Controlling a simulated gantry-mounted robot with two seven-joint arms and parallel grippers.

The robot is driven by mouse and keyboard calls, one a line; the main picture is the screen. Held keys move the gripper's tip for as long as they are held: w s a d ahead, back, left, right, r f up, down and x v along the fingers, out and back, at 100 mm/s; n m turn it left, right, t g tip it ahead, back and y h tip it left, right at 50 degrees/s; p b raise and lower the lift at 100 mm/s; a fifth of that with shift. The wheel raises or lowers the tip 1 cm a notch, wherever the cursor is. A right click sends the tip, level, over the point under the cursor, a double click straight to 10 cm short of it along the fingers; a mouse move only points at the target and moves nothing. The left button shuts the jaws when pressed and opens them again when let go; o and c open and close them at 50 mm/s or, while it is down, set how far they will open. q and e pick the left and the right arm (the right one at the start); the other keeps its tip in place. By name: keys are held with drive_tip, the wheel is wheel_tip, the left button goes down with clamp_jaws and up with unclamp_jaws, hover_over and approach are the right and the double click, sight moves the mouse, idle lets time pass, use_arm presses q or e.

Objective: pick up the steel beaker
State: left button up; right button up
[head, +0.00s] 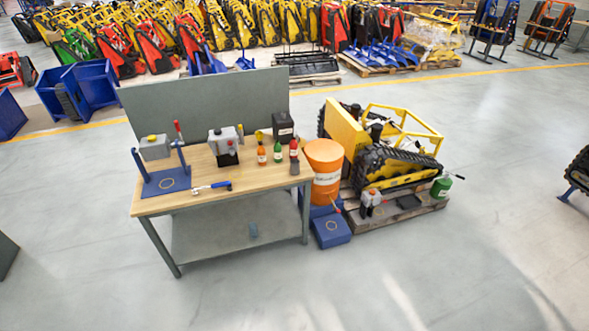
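A small grey cup-like object (294,167), which looks like the steel beaker, stands near the right edge of the workbench top (262,183). It is just in front of a red bottle (293,149); it is too small to make out its details. Neither of my grippers is in the head view.
Orange and green bottles (262,154), a dark canister (283,126), a grey machine part (225,143), a blue-based stand (166,181) and a blue-handled tool (213,187) are on the bench. An orange bin (325,160) and yellow tracked carrier (395,165) stand right. Front floor is clear.

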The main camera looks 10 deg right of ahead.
use_arm(q)
drive_tip(key=o, duration=0.9)
